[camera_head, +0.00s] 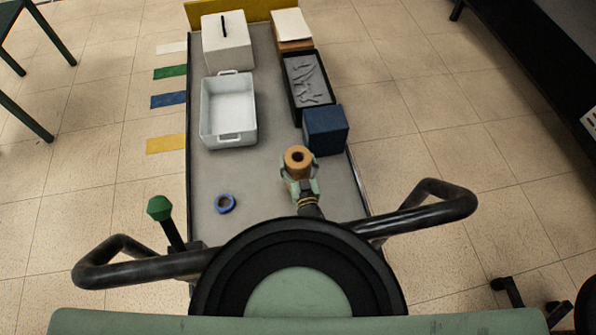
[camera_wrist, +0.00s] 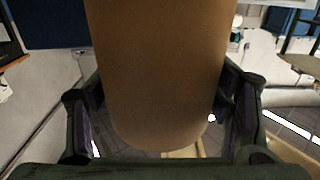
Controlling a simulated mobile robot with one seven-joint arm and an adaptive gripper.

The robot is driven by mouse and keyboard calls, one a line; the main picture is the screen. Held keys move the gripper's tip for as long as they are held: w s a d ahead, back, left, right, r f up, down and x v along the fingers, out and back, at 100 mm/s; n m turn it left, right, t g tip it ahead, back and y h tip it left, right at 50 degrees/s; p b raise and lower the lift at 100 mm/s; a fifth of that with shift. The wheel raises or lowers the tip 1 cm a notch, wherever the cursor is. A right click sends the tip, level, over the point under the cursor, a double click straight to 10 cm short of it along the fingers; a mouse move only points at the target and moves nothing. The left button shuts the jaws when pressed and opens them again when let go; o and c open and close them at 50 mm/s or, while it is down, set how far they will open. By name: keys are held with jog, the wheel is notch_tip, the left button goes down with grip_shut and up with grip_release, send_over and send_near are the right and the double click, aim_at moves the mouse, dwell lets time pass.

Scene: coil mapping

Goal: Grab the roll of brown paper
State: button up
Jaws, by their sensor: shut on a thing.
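The roll of brown paper (camera_head: 298,161) stands upright near the right side of the grey platform, with its dark core hole facing up in the head view. My gripper (camera_head: 300,182) is around the roll, shut on it from the near side. In the wrist view the roll (camera_wrist: 160,75) fills the middle, with a finger of my gripper (camera_wrist: 160,115) on each side of it. The roll's top is out of the wrist view. I cannot tell whether its base touches the platform.
A dark blue box (camera_head: 325,130) stands just behind the roll. A black tray (camera_head: 289,82), a white bin (camera_head: 205,125) and a white slotted box (camera_head: 226,47) stand farther back. A blue tape ring (camera_head: 226,204) lies to the left. The platform (camera_head: 262,175) is bare between them.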

jog(key=c, duration=0.8)
jog(key=shift+c, duration=0.2)
jog(key=shift+r, duration=0.15)
